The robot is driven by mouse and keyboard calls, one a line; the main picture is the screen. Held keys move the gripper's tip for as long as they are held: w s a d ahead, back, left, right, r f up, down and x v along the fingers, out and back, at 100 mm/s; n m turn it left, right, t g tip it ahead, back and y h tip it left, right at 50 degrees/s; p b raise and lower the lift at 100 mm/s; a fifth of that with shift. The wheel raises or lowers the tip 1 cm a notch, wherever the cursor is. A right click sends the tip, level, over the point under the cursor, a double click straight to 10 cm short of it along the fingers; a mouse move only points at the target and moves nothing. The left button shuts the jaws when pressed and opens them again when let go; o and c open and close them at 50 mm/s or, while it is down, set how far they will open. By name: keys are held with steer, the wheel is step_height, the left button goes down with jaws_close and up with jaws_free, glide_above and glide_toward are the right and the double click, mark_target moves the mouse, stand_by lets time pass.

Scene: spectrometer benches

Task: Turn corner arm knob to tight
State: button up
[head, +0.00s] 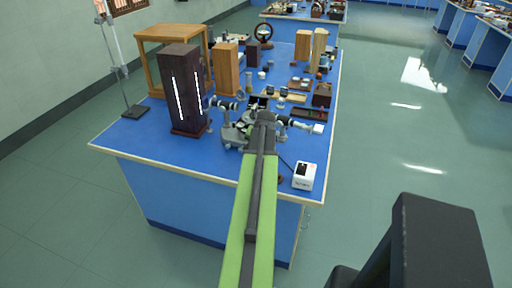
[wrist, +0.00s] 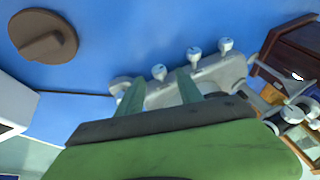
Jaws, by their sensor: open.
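A grey metal spectrometer (head: 234,132) stands on the blue bench, partly hidden behind my arm in the head view. In the wrist view its grey base casting (wrist: 205,76) carries three small pale round knobs: one near my fingers (wrist: 159,72), one in the middle (wrist: 194,53) and one farther right (wrist: 225,44). I cannot tell which is the corner arm knob. My gripper (wrist: 160,90) is open, its two green fingertips apart, below the nearest knob in the picture. In the head view the fingers are hidden.
A white box (head: 305,176) stands near the bench's right edge. A brown disc with a raised bar (wrist: 43,37) lies on the blue top. A dark lamp housing (head: 181,90) stands left of the spectrometer. Wooden boxes and small items crowd behind. The front left bench top is clear.

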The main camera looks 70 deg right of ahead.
steer(key=p+v, duration=1.2)
steer(key=v, duration=0.3)
